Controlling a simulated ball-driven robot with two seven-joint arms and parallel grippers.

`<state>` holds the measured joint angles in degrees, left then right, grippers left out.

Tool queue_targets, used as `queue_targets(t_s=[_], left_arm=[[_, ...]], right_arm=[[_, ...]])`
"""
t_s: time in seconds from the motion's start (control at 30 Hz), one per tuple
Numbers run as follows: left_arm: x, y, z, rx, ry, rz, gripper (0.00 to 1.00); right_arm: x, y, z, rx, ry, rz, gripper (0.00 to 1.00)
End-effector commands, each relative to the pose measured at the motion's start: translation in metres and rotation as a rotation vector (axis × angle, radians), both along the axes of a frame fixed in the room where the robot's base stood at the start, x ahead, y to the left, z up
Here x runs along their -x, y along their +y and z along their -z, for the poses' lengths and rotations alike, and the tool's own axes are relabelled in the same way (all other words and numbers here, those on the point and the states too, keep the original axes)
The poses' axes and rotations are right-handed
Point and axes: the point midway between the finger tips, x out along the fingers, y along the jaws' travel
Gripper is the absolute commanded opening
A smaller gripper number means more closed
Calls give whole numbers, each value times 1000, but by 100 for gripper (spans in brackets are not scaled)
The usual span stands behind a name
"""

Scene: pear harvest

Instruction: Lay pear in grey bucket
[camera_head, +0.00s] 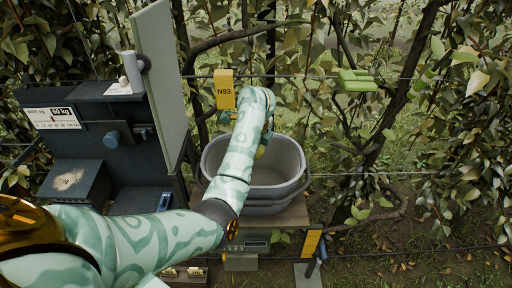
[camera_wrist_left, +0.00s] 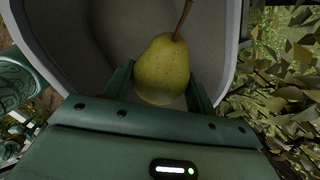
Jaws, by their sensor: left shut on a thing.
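A green pear (camera_wrist_left: 163,68) with a brown stem is between the fingers of my left gripper (camera_wrist_left: 158,92) in the left wrist view. The gripper is shut on it. The grey bucket (camera_head: 282,165) stands on a wooden stand in the head view, and its inside (camera_wrist_left: 105,30) fills the space behind the pear in the wrist view. In the head view my left arm reaches over the bucket's left side, and a bit of the pear (camera_head: 261,152) shows below the hand. I cannot tell whether the pear touches the bucket. My right gripper is not in view.
A yellow N93 tag (camera_head: 224,90) hangs behind. Branches and wires cross the back, and a green clip-like object (camera_head: 357,81) is at upper right.

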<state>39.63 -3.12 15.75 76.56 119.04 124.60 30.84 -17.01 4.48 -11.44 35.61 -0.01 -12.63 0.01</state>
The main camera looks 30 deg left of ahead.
Motion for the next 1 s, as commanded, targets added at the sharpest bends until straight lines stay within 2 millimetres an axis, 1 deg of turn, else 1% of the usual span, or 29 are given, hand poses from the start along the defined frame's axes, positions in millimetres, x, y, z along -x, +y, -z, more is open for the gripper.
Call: queue_targets(t_s=[0.03,0.1,0.33,1.0], left_arm=[[0,0,11,0,-1,0,30],[0,0,20,1,-1,1,30],[0,0,47,1,-1,-1,30],[0,0,126,0,0,0,30]], right_arm=[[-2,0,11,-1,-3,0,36],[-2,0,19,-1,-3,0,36],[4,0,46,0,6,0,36],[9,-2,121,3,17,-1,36]])
